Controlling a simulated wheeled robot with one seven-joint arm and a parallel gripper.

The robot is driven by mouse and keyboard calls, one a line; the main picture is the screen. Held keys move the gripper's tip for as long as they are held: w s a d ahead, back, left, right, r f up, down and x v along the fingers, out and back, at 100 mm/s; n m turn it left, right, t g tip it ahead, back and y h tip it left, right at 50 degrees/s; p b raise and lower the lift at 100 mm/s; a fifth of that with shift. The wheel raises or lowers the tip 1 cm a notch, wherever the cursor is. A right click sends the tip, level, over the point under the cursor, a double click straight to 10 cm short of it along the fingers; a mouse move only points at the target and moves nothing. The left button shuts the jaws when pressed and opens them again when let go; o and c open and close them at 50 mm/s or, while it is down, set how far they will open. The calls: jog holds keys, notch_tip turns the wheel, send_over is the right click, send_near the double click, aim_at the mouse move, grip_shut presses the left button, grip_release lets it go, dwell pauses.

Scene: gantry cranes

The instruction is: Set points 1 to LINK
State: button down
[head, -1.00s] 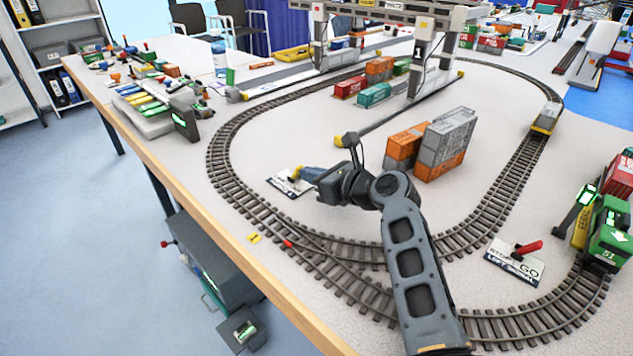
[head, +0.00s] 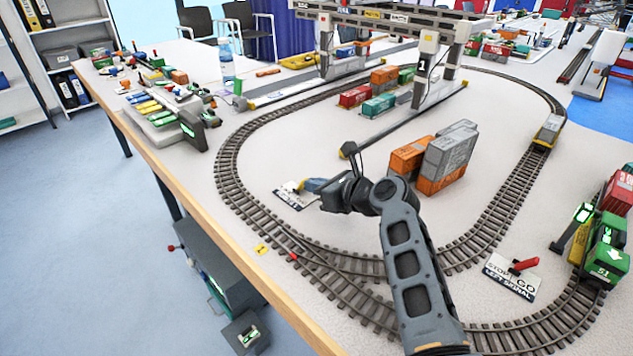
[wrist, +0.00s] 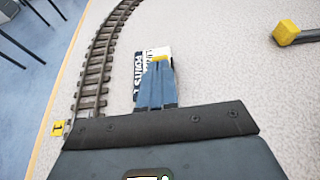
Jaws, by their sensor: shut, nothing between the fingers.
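The points 1 lever plate (head: 294,199) is a small white and dark labelled plate on the table, inside the left curve of the track. It also shows in the wrist view (wrist: 141,75), where part of its lettering reads "POINTS". A small yellow piece, apparently the lever's handle (wrist: 160,58), shows right at my fingertips. My gripper (head: 304,185) is shut with nothing between its blue-grey fingers. It reaches over the plate from the right and covers part of it. Whether the fingers touch the lever, and the lever's exact setting, I cannot tell.
Curved track (head: 232,165) runs left of the plate, with a yellow "1" tag (head: 262,249) beside it. Orange and grey containers (head: 440,160) stand right of my arm. The gantry crane (head: 425,65) stands behind.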

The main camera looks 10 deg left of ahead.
jog(key=shift+a+r+h+p, duration=0.1)
jog(key=shift+r+h+p, duration=0.2)
jog(key=shift+p, duration=0.8)
jog(key=p, duration=0.2)
jog(key=r+g+h+p, duration=0.1)
jog(key=p, duration=0.1)
jog(key=shift+w+a, duration=0.25)
jog(key=p, duration=0.1)
jog(key=g+h+p, duration=0.1)
jog(key=p, duration=0.1)
jog(key=shift+w+a+r, duration=0.25)
jog(key=shift+a+r, duration=0.1)
jog(key=shift+r, duration=0.05)
jog(key=shift+w+a+g+h+p, duration=0.3)
jog(key=shift+g+h+p, duration=0.2)
jog(key=shift+h+p, duration=0.15)
jog(key=shift+w+a+g+h, duration=0.2)
jog(key=shift+a+g+h, duration=0.15)
jog(key=shift+g+h, duration=0.25)
jog(key=shift+w+f, duration=0.1)
jog(key=shift+w+a+b, duration=0.15)
jog(key=shift+a+b, duration=0.05)
jog(key=shift+b, duration=0.3)
jog(key=shift+r, duration=0.2)
jog(key=shift+r+p, duration=0.1)
jog(key=shift+p, duration=0.2)
